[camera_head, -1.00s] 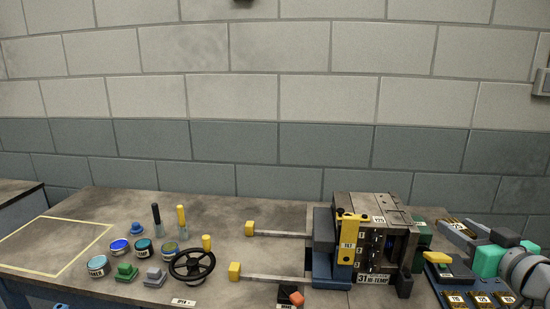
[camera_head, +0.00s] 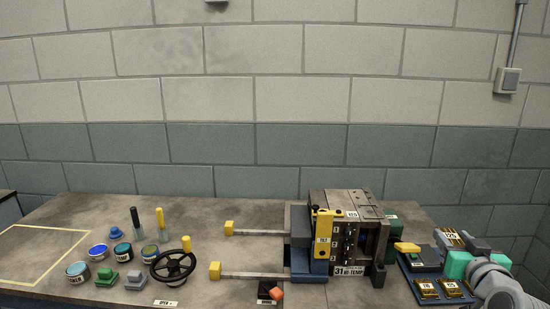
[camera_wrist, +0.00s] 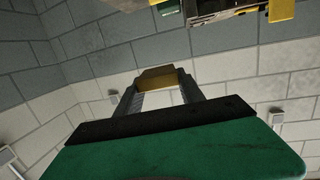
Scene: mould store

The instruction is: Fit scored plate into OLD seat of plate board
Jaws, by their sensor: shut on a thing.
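My gripper (camera_head: 466,242) is at the right of the head view, above the far right part of the blue plate board (camera_head: 404,278). It is shut on a gold-brown plate (camera_head: 450,237) with a small white number label, and the plate is clear of the board. In the wrist view the same plate (camera_wrist: 158,77) sits across the tips of both dark fingers (camera_wrist: 158,95). Any score mark is too small to tell. Two gold plates (camera_head: 427,288) (camera_head: 450,288) with number tags lie along the board's front. My wrist hides the board's right part. I cannot read an OLD mark.
Left of the board stands a mould block (camera_head: 345,235) with yellow-tipped rods (camera_head: 250,275). A black handwheel (camera_head: 173,267) and several cans are further left.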

